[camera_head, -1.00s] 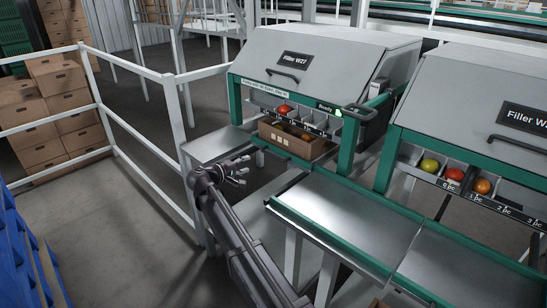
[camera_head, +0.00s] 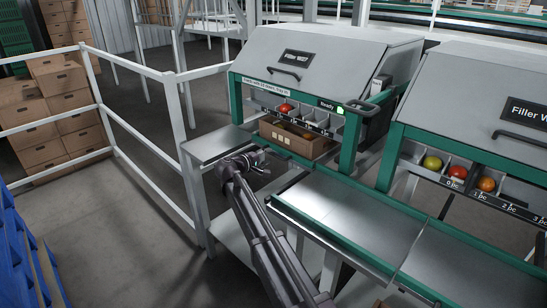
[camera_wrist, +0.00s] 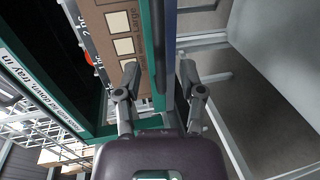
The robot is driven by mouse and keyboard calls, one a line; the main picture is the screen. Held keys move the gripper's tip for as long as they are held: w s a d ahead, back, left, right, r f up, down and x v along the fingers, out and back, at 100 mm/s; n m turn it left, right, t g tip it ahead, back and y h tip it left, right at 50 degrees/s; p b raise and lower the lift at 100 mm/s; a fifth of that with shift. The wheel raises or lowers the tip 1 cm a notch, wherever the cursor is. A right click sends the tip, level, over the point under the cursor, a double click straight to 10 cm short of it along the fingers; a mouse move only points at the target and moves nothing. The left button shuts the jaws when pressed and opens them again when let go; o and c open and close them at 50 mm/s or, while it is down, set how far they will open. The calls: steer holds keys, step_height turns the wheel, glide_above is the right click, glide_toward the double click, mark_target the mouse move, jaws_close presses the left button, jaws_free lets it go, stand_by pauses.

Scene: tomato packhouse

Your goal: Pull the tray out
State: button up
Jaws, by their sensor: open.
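The tray is a brown cardboard box (camera_head: 291,143) with pale squares on its front, inside the opening of the left filler machine (camera_head: 298,85). My gripper (camera_head: 250,160) is in front of the tray and a little to the left and below in the head view. In the wrist view my gripper (camera_wrist: 158,85) has its two fingers apart, with the green frame edge (camera_wrist: 158,60) showing between them. The fingers look empty; contact with the tray cannot be told.
A white railing (camera_head: 150,145) runs at left. A second filler (camera_head: 480,110) stands at right. Open floor lies at left.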

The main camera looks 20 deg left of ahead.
mark_target(273, 154)
steer(key=shift+x, duration=1.85)
